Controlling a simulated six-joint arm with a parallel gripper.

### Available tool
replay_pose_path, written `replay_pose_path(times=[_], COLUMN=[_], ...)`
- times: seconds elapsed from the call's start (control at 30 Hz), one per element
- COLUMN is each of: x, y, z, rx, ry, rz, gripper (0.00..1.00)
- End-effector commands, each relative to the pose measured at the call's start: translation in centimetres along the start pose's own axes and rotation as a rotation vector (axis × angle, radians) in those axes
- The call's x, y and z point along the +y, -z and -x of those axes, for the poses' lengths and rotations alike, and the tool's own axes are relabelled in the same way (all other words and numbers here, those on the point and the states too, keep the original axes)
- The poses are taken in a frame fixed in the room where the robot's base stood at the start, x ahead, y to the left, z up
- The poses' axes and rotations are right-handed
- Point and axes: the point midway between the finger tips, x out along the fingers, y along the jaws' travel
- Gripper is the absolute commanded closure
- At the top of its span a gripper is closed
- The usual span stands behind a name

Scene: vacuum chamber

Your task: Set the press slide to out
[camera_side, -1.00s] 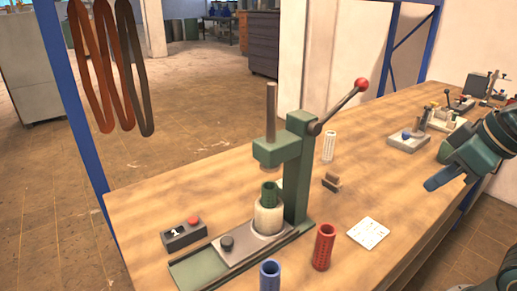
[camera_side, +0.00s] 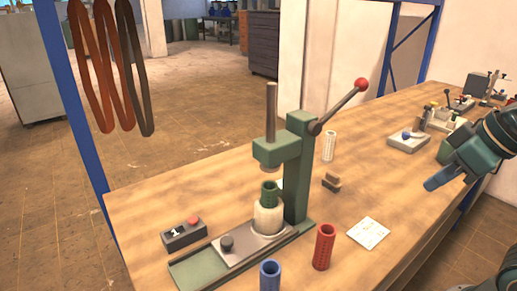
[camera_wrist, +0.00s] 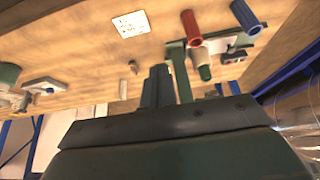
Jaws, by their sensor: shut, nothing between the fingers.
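The green press (camera_side: 298,170) stands on the bench, its lever with a red ball raised to the upper right. Its slide (camera_side: 245,245) is a grey plate with a black knob (camera_side: 227,243) on a green base rail (camera_side: 195,270). A white holder (camera_side: 268,217) with a green sleeve (camera_side: 270,193) in it stands on the slide's far end, beneath the ram. My gripper (camera_side: 431,185) is at the right edge, well away from the press, shut and empty. In the wrist view its closed fingers (camera_wrist: 157,75) partly overlap the press; the slide knob is not clear there.
A red cylinder (camera_side: 324,247) and a blue cylinder (camera_side: 270,276) stand in front of the press. A button box (camera_side: 184,234) is at left. A white card (camera_side: 368,233), a small brown block (camera_side: 331,182) and a white cylinder (camera_side: 329,146) are to the right. The bench between card and gripper is clear.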

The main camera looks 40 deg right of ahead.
Motion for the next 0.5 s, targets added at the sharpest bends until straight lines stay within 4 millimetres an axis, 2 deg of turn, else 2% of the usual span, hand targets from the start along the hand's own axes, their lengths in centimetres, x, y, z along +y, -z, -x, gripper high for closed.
replay_pose_path(times=[0.5], x=[0.0], y=[0.0], z=[0.0], rx=[0.0], ry=[0.0], rz=[0.0], gripper=[0.98])
